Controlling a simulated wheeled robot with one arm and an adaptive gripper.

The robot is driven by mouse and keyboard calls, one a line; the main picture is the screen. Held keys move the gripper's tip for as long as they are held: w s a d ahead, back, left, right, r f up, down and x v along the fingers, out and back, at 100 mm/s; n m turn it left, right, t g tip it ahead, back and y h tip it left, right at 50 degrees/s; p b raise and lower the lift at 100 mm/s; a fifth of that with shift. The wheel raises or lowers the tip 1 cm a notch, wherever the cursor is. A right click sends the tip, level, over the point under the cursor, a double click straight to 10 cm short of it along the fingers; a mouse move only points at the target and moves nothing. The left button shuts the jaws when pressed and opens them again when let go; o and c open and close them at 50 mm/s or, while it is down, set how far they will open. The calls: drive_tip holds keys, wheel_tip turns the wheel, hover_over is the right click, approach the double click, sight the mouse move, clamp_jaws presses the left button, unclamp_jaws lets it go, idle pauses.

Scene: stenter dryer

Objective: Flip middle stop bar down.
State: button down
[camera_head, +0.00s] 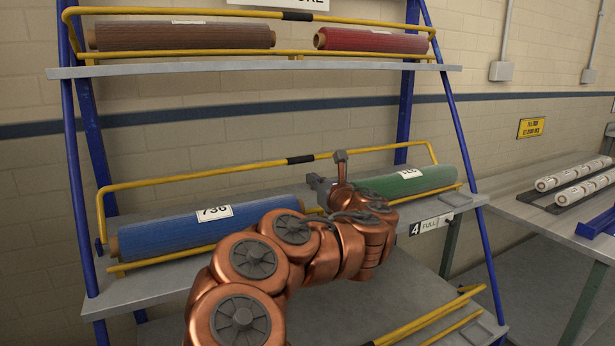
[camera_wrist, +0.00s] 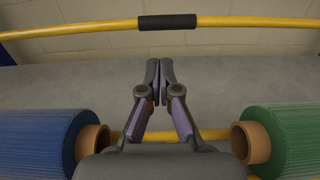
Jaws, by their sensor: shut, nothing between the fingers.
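The middle stop bar (camera_head: 215,172) is a yellow tube with a black grip (camera_head: 300,159). It stands raised above and behind the rolls on the middle shelf (camera_head: 140,288). In the wrist view the black grip (camera_wrist: 167,21) is at the top, beyond my fingertips. My gripper (camera_wrist: 159,72) is shut and empty, its tips together over the grey shelf, apart from the bar. In the head view my gripper (camera_head: 317,182) is small, below the grip and between the blue roll (camera_head: 180,238) and the green roll (camera_head: 415,182).
A front yellow rail (camera_wrist: 130,134) runs under my fingers. The upper shelf (camera_head: 240,67) holds a brown roll (camera_head: 180,36) and a red roll (camera_head: 375,39) behind its own yellow bar. A lower yellow bar (camera_head: 430,318) shows at bottom right. A side table (camera_head: 525,211) stands right.

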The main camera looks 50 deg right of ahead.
drive_tip(key=shift+p+x, duration=0.45)
drive_tip(key=shift+x, duration=4.2)
drive_tip(key=shift+s+d+b, duration=0.1)
drive_tip(key=shift+s+b, duration=0.1)
drive_tip(key=shift+b, duration=0.35)
drive_tip(key=shift+r+t, duration=0.1)
drive_tip(key=shift+t, duration=0.2)
drive_tip(key=shift+b, duration=0.35)
